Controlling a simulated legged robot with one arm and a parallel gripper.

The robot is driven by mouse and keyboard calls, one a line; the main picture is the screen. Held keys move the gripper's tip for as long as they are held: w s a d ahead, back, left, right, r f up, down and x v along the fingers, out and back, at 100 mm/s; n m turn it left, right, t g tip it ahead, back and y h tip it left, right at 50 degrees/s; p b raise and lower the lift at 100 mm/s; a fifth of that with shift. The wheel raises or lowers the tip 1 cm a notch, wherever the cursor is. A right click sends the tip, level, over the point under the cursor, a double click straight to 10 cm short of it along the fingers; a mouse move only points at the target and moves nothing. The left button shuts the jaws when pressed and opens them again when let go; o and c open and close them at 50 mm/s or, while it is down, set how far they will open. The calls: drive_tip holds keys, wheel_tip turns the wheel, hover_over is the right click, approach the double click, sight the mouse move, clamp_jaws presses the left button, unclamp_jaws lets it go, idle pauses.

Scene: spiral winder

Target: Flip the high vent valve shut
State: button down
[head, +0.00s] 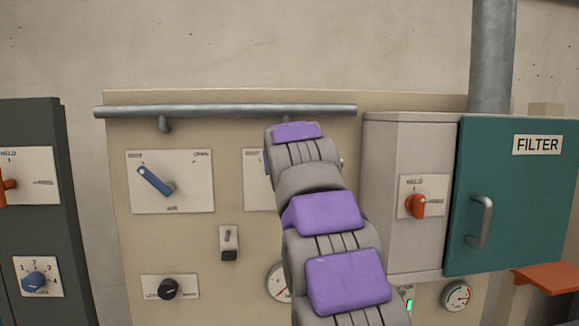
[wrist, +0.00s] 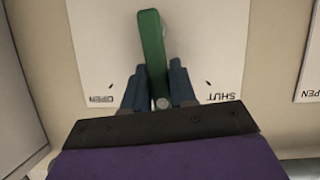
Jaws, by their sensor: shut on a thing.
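A green lever (wrist: 151,45) stands on a white plate (wrist: 215,40) in the wrist view. The plate carries the words OPEN at lower left and SHUT at lower right, both upside down in this view. The lever points up in the picture, slightly left, away from both words. My gripper (wrist: 159,82) is shut on the green lever, with one blue finger on each side of it near its round pivot. In the head view my arm hides the gripper and the lever; only the left edge of a white plate (head: 255,178) shows beside the arm.
A blue lever (head: 155,181) sits on the plate to the left. A grey pipe rail (head: 225,110) runs above. To the right are a grey cabinet with a red-orange knob (head: 415,205) and a teal FILTER door (head: 515,200) with a protruding handle.

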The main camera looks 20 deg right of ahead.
drive_tip(key=shift+w+a+f+n+h+p, duration=0.2)
drive_tip(key=shift+a+n+h, duration=0.35)
drive_tip(key=shift+n, duration=0.35)
drive_tip(key=shift+w+a+f+n+h+p, duration=0.1)
drive_tip(key=shift+a+f+n+h, duration=0.15)
drive_tip(key=shift+a+n+h, duration=0.5)
drive_tip(key=shift+w+a+f+n+h+p, duration=0.2)
drive_tip(key=shift+n+h, duration=0.3)
drive_tip(key=shift+n, duration=0.55)
drive_tip(key=shift+f, duration=0.1)
drive_tip(key=c, duration=1)
unclamp_jaws()
drive_tip(key=shift+w+a, duration=0.1)
drive_tip(key=shift+a, duration=0.1)
drive_tip(key=b+v, duration=0.2)
drive_tip(key=v, duration=1.5)
drive_tip(key=shift+a, duration=0.3)
